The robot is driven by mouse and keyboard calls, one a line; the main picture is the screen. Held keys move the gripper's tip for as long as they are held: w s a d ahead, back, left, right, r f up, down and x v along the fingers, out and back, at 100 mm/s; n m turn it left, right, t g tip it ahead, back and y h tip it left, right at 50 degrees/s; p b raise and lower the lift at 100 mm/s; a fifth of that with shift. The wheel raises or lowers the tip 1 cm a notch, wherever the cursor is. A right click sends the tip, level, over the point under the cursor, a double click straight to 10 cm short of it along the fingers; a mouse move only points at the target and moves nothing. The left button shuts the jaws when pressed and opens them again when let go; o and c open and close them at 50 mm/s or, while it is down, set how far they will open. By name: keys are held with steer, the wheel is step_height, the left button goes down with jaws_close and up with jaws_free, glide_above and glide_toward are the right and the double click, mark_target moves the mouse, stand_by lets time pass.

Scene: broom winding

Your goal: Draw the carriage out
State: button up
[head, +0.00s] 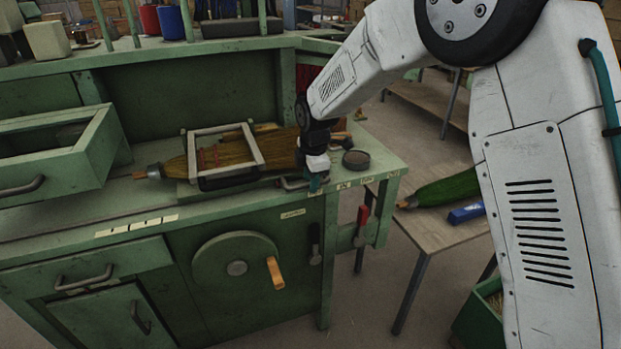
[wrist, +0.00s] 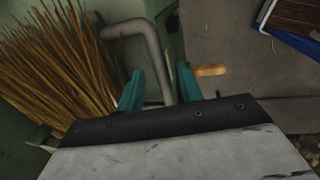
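The carriage (head: 259,150) appears to be the light grey rectangular frame on the green bench, with broom bristles (head: 222,157) lying in it. A bent grey bar handle (head: 291,184) is at the front right of it; it also shows in the wrist view (wrist: 151,50). My gripper (head: 317,185) is low over the bench's front edge, at the handle's right end. In the wrist view its teal fingers (wrist: 160,86) are apart, with part of the grey bar between them and a gap visible. Whether they touch the bar is unclear. Bristles (wrist: 50,70) are left of the fingers.
A round dark tin (head: 356,159) stands right of my gripper. Below are a crank wheel (head: 236,267) with a wooden knob and a red-handled clamp (head: 361,226). An open drawer (head: 60,160) sticks out at left. A side table (head: 440,230) holds a green broom head and a blue object.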

step_height(320, 180, up, 8)
steer(key=s, duration=0.1)
steer(key=shift+s+d+f, duration=0.2)
steer(key=shift+d, duration=0.05)
stand_by(0.4)
steer(key=s+d+r+m, duration=0.3)
steer(key=s+d+m, duration=0.4)
steer(key=s, duration=0.6)
steer(key=s+d+r+m, duration=0.3)
steer(key=s+d+m, duration=0.4)
steer(key=s, duration=0.7)
steer(key=s+d+r+m, duration=0.3)
steer(key=s+d+m, duration=0.4)
steer(key=s, duration=0.6)
steer(key=shift+s+d+r+m+g+h, duration=0.3)
steer(key=shift+s+d, duration=0.1)
steer(key=shift+d, duration=0.8)
